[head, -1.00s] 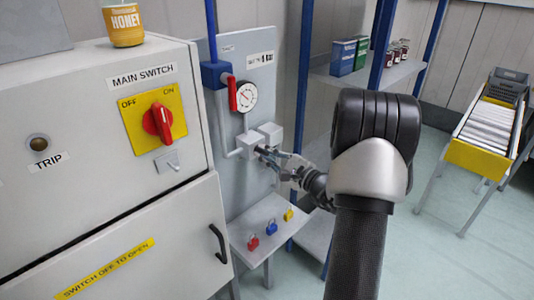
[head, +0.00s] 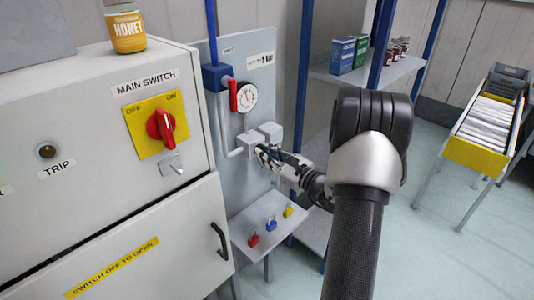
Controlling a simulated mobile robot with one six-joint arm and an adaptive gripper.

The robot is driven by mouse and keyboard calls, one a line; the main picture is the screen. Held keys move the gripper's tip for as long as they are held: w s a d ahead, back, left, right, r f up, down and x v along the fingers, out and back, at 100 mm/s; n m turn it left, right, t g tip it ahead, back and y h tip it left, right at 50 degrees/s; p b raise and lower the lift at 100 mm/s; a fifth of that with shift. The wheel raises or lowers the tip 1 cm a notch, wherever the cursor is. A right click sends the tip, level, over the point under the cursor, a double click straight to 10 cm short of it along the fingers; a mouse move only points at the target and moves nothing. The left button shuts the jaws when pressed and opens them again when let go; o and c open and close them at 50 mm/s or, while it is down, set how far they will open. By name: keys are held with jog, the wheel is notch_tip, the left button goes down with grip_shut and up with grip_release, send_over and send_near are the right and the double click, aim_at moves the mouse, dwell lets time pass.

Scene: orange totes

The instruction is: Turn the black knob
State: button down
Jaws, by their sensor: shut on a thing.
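My gripper (head: 265,156) reaches from the right to the light grey box fittings on the grey panel. Its fingers are shut on a small dark part at the front of the left fitting (head: 248,144), where the black knob sits. The knob is almost wholly hidden by the fingers, so its angle cannot be told. A round white gauge (head: 247,96) with a dark needle is on the panel above the fittings.
A red lever (head: 233,95) is beside the gauge. A small shelf (head: 262,227) below holds red, blue and yellow padlocks. The cabinet with the red main switch (head: 161,127) stands left. A blue post (head: 304,75) rises close behind my wrist.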

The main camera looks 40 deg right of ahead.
dwell(0.3)
jog(key=c, duration=1.6)
grip_release()
jog(key=shift+c, duration=0.2)
jog(key=s, duration=1.2)
jog(key=shift+d, duration=0.45)
jog(key=shift+w, duration=0.1)
